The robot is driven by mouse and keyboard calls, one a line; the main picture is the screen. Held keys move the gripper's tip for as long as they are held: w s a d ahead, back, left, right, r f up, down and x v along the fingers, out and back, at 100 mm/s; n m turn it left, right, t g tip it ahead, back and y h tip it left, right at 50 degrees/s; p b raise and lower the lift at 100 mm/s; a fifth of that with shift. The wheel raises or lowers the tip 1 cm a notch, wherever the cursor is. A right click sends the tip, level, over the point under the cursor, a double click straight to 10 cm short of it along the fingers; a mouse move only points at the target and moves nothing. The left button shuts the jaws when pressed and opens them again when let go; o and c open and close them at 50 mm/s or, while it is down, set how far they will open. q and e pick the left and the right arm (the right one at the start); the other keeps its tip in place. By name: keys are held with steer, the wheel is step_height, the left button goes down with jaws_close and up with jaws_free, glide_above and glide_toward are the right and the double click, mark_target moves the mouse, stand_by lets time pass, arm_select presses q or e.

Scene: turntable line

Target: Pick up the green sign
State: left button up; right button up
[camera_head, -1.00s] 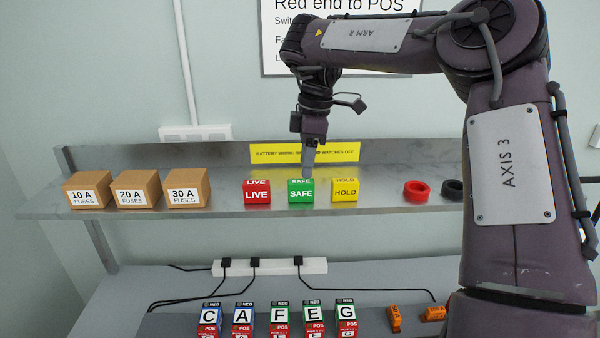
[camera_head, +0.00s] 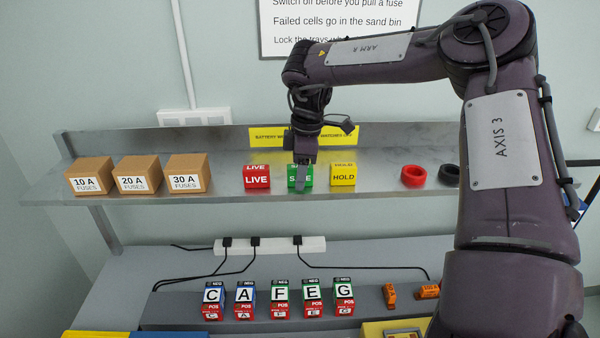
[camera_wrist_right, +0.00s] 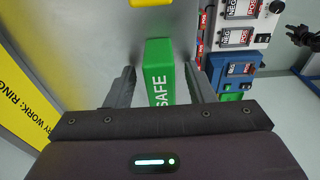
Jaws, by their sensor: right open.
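The green SAFE sign (camera_head: 309,178) stands on the metal shelf between the red LIVE sign (camera_head: 257,176) and the yellow HOLD sign (camera_head: 343,175). My right gripper (camera_head: 301,178) comes down from above and partly hides the green sign's front in the head view. In the right wrist view, the green sign (camera_wrist_right: 160,68) lies between the two spread fingers of my right gripper (camera_wrist_right: 162,82), with a gap visible on each side. The right gripper is open and holds nothing. My left gripper is not in view.
Cardboard fuse boxes (camera_head: 138,174) stand at the shelf's left. A red ring (camera_head: 413,176) and a black ring (camera_head: 449,174) lie to the right. Below, a bench carries lettered battery blocks (camera_head: 279,299), a white power strip (camera_head: 270,245) and orange pieces (camera_head: 390,294).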

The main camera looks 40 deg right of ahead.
steer(key=c, duration=1.1)
steer(key=shift+r, duration=0.15)
jaws_close()
